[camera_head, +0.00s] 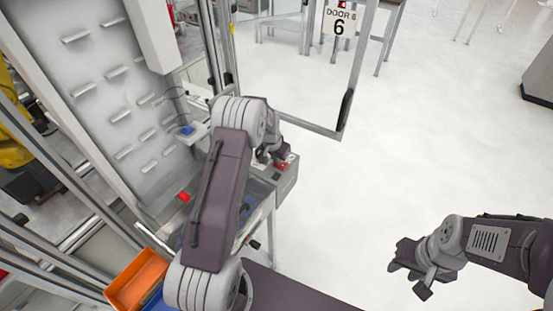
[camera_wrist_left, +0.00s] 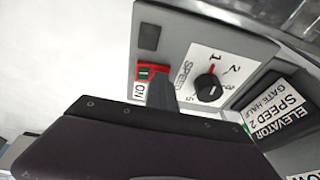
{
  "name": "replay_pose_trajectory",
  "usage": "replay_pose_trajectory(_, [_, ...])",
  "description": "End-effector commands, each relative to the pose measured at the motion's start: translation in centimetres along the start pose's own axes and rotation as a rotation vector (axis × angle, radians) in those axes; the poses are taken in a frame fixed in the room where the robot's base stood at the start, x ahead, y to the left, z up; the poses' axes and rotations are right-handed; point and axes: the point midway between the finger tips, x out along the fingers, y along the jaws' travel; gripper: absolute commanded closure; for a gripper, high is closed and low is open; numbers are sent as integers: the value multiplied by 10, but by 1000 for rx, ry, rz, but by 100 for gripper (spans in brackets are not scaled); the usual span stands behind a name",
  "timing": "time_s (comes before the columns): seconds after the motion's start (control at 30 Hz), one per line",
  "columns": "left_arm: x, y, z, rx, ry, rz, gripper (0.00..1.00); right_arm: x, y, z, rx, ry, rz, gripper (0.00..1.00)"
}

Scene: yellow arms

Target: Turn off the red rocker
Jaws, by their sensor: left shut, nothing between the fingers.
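The red rocker (camera_wrist_left: 144,72) is on a grey control box (camera_wrist_left: 180,28) in the left wrist view, with a green part in its middle and a white "ON" label (camera_wrist_left: 140,90) beside it. In the head view a red spot at the rocker's place (camera_head: 283,166) shows just beside my left gripper (camera_head: 270,158). In the left wrist view my left gripper (camera_wrist_left: 160,92) is shut and empty, its tip close beside the rocker's edge; I cannot tell if they touch. My right gripper (camera_head: 407,278) is open and empty over the floor, far from the box.
A black speed knob (camera_wrist_left: 208,88) on a white dial sits right beside the rocker. An "ELEVATOR SPEED 2" label (camera_wrist_left: 285,112) is farther right. An orange bin (camera_head: 140,279) stands at lower left. A framed door (camera_head: 343,125) stands behind the box.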

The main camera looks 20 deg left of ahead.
Motion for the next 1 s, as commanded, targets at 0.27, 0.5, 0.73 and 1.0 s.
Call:
replay_pose_trajectory(0.27, [-3,14,0,0,-3,3,100,-4,0,0,0,0,0,64])
replay_pose_trajectory(0.5, [-3,14,0,-1,-2,2,100,-4,0,0,0,0,0,64])
replay_pose_trajectory(0.73, [-33,16,-11,0,0,1,100,-28,0,-3,0,0,0,64])
replay_pose_trajectory(1.0, [-88,18,-14,-1,3,0,100,-18,0,-2,0,-1,0,64])
